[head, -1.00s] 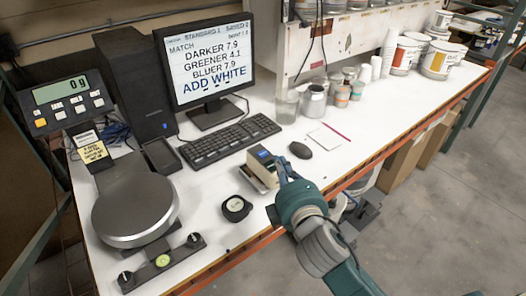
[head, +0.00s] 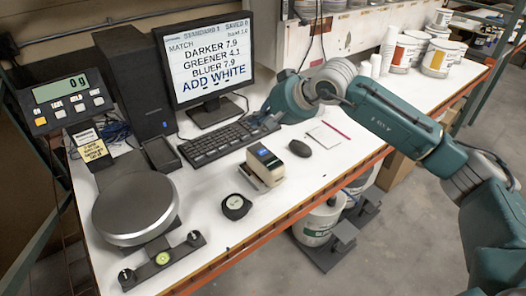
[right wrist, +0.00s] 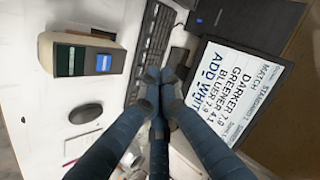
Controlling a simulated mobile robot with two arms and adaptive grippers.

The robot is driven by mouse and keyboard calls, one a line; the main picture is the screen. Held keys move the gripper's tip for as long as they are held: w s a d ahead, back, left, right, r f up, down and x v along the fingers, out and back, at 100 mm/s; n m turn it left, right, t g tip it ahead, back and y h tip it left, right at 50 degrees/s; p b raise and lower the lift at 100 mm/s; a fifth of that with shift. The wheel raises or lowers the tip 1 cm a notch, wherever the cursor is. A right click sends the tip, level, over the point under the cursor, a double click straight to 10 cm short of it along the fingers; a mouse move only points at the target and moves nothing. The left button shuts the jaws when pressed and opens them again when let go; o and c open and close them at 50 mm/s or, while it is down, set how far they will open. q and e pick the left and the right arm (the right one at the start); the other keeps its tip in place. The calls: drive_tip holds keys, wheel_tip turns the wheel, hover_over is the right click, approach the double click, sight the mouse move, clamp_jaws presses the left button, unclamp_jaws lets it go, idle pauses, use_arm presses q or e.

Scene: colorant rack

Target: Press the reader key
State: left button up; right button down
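The reader (head: 265,166) is a small cream and dark box with a blue screen, standing on the white table in front of the keyboard; it also shows in the right wrist view (right wrist: 85,62). I cannot make out its key. My right gripper (head: 264,118) is over the right end of the black keyboard (head: 215,143), behind the reader and apart from it. In the right wrist view its fingertips (right wrist: 160,76) are together with nothing between them, beside the keyboard (right wrist: 150,52). Whether they touch the keyboard, I cannot tell. My left gripper is out of view.
The monitor (head: 206,62) reads "ADD WHITE" and stands behind the keyboard. A mouse (head: 300,148) and notepad (head: 328,137) lie right of the reader. Paint cans (head: 437,60) stand far right.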

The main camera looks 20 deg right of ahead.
sight(265, 152)
drive_tip(key=d, duration=0.1)
drive_tip(key=d+h, duration=0.1)
drive_tip(key=shift+w+d, duration=0.3)
drive_tip(key=shift+w, duration=0.05)
wheel_tip(265, 152, down, 8)
drive_tip(key=b, duration=0.4)
drive_tip(key=shift+a+f+b, duration=0.1)
drive_tip(key=shift+f+b, duration=0.25)
idle(1.2)
drive_tip(key=shift+f+b, duration=0.4)
drive_tip(key=shift+b, duration=0.3)
